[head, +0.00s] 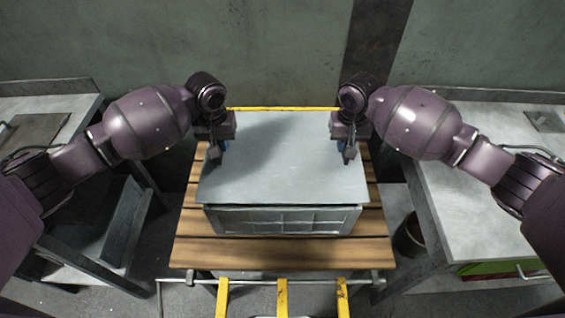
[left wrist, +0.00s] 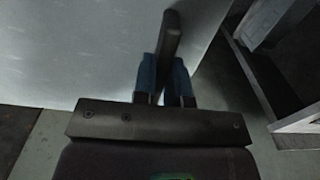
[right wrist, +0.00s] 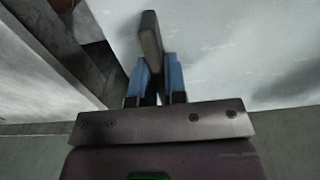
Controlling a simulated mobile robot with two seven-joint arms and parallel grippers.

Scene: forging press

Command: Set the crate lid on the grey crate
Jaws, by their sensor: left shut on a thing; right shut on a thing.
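The crate lid (head: 280,165) is a flat, pale grey panel over the grey crate (head: 284,220), covering its top. Only the crate's front wall shows clearly. A dark line runs under the lid's front edge; I cannot tell whether the lid touches the rim. My left gripper (head: 215,150) is shut on a dark handle at the lid's left side; the handle (left wrist: 172,35) stands between the blue fingers in the left wrist view. My right gripper (head: 348,150) is shut on the matching handle (right wrist: 151,38) at the right side.
The crate stands on a wooden slatted table (head: 280,252) with a metal rail and yellow bars (head: 283,298) at its front. Grey workbenches stand left (head: 45,115) and right (head: 470,200). A dark bin (head: 410,235) is on the floor at right. A wall closes the back.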

